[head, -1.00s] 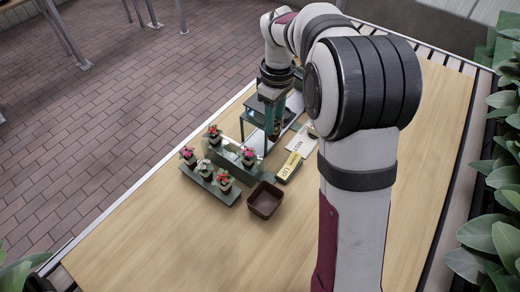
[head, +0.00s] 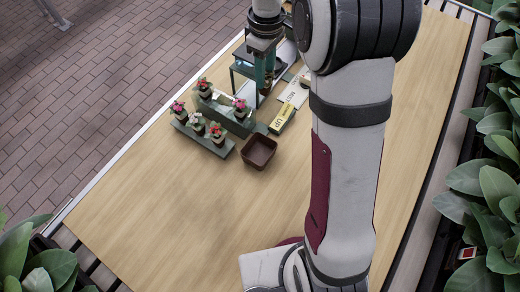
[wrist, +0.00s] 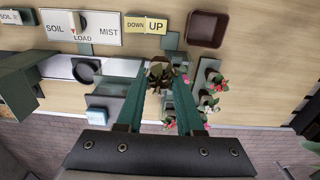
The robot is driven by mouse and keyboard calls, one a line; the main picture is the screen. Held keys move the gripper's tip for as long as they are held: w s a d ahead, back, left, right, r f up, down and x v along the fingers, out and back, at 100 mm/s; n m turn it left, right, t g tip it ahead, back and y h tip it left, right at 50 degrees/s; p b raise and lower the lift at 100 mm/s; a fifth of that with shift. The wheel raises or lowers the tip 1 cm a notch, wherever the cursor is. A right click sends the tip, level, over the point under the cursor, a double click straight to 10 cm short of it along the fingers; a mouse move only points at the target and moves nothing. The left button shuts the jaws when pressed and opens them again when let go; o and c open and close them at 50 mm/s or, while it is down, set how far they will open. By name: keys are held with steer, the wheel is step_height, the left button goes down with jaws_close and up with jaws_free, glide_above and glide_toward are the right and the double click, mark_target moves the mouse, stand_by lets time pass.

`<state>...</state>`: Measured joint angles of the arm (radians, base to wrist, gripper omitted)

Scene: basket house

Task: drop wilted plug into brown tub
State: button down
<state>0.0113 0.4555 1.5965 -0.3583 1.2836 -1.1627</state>
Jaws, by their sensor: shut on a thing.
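The wilted plug (wrist: 160,72) is a brown, drooping plant between the fingertips of my gripper (wrist: 160,84) in the wrist view. My gripper is shut on it and holds it above the table. In the head view my gripper (head: 265,84) points down beside the dark bench unit, and the plug is too small there to make out well. The brown tub (head: 259,152) is a square, open box on the table, nearer the viewer than the gripper. In the wrist view the tub (wrist: 207,28) is at the upper right of the plug, apart from it, and looks empty.
Several potted flowers stand on dark green racks (head: 208,136) left of the tub. A yellow UP/DOWN switch (head: 282,118) and a white SOIL/MIST panel (head: 296,92) lie right of the gripper. The front of the table (head: 170,220) is clear.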

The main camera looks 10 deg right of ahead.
steer(key=s+a+f, duration=0.1)
steer(key=s+f, duration=0.9)
steer(key=f, duration=0.1)
steer(key=shift+a+f, duration=0.15)
steer(key=shift+a, duration=0.2)
steer(key=shift+c, duration=2.3)
jaws_free()
step_height(320, 180, up, 16)
